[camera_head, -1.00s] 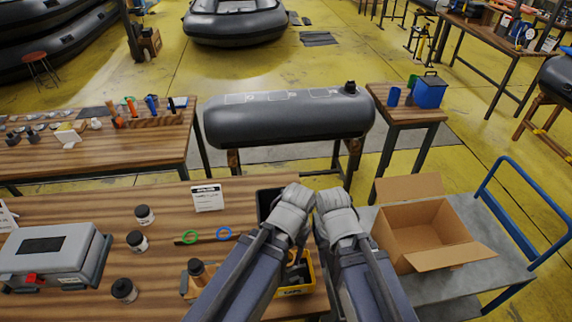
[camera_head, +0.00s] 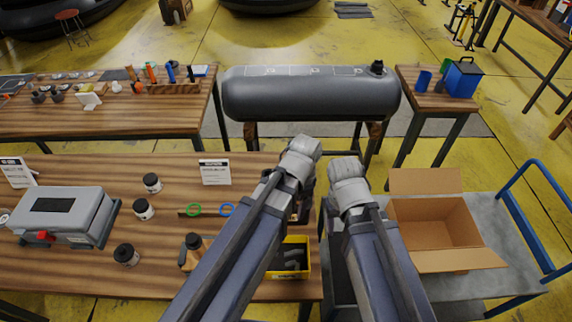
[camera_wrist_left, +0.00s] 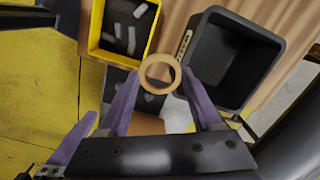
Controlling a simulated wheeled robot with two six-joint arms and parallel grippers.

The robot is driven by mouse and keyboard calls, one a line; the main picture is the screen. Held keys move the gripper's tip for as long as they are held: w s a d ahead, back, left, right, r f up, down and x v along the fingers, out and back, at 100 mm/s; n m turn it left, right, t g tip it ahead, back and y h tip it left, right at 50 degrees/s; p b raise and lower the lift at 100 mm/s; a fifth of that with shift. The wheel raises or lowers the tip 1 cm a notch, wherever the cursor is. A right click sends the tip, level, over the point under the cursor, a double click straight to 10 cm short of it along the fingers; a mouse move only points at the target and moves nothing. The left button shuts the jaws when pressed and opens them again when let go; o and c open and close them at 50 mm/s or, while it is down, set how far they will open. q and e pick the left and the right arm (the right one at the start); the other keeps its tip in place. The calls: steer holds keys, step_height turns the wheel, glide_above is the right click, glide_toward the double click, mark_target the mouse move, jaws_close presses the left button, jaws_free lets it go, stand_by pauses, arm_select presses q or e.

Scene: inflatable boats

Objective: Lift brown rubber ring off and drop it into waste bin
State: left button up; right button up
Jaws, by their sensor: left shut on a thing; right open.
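A tan-brown ring (camera_wrist_left: 145,80) is between the purple fingertips of my left gripper (camera_wrist_left: 160,85) in the left wrist view, and it is held clear of the bins. In the head view that gripper's wrist shows, but its fingers and the ring are hidden. A dark open-topped bin (camera_wrist_left: 228,50) with a pale label on its side lies to the right of the ring in the wrist view. I cannot tell if it is the waste bin. My right gripper (camera_head: 346,188) is beside the left one in the head view, open, its fingertips not clearly visible.
A yellow bin (camera_head: 304,258) with grey pieces in it stands at the table's right edge. Green (camera_head: 194,210) and blue (camera_head: 227,210) rings lie on the table. A cardboard box (camera_head: 437,228) sits on a cart at the right. A grey inflatable tube (camera_head: 310,95) lies behind.

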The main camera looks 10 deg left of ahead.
arm_select(q)
steer(key=w+a+r+m+h+p, duration=0.1)
steer(key=w+a+m, duration=0.4)
steer(key=w+m, duration=0.6)
steer(key=r+m, duration=0.1)
steer(key=m, duration=0.5)
steer(key=shift+w+p, duration=0.4)
steer(key=shift+a, duration=0.1)
step_height(320, 180, down, 4)
steer(key=b, duration=0.4)
steer(key=o, duration=0.8)
steer(key=shift+o, duration=0.2)
